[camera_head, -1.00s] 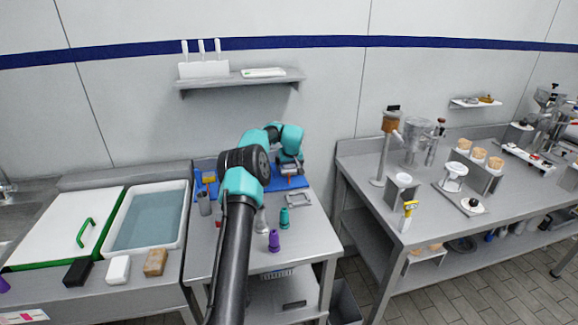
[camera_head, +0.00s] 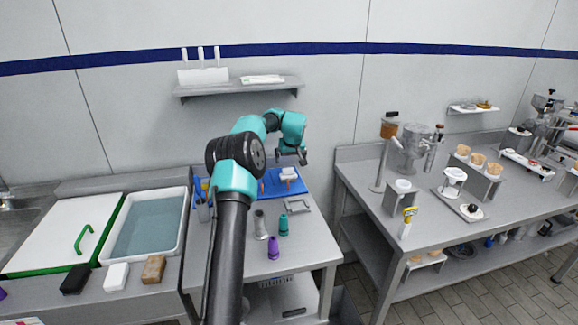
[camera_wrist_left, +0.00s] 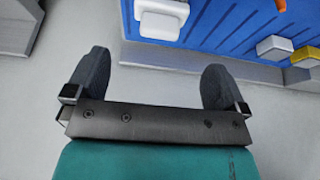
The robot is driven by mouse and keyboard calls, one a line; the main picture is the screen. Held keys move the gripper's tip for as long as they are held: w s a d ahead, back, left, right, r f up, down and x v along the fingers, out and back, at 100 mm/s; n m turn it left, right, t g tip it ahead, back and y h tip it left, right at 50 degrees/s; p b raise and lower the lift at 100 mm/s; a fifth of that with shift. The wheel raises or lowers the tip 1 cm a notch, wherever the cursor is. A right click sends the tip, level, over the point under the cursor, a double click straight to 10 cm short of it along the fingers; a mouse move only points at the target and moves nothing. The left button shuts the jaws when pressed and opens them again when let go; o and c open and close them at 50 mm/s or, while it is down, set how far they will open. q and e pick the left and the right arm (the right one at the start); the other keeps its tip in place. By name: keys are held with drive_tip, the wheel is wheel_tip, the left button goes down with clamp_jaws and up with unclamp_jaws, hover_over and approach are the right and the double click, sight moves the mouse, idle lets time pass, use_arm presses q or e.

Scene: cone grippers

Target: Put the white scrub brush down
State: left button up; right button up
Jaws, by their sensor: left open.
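The white scrub brush (camera_head: 288,173) appears to be the small white block on the blue ribbed mat (camera_head: 270,187), on the middle bench. In the left wrist view the white block (camera_wrist_left: 162,18) sits at the top, partly cut off by the frame edge, on the blue mat (camera_wrist_left: 205,35). My left gripper (camera_head: 291,159) is above the white block in the head view and apart from it. In the left wrist view my left gripper (camera_wrist_left: 153,72) has its fingers spread with nothing between them. My right gripper is not in view.
Purple (camera_head: 273,248) and teal (camera_head: 284,225) cone pieces stand at the bench front beside a grey one (camera_head: 260,225). A grey frame (camera_head: 297,205) lies near the right edge. A water basin (camera_head: 184,222) is on the left. A shelf (camera_head: 240,87) hangs above.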

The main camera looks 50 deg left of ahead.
use_arm(q)
drive_tip(key=shift+v, duration=1.35)
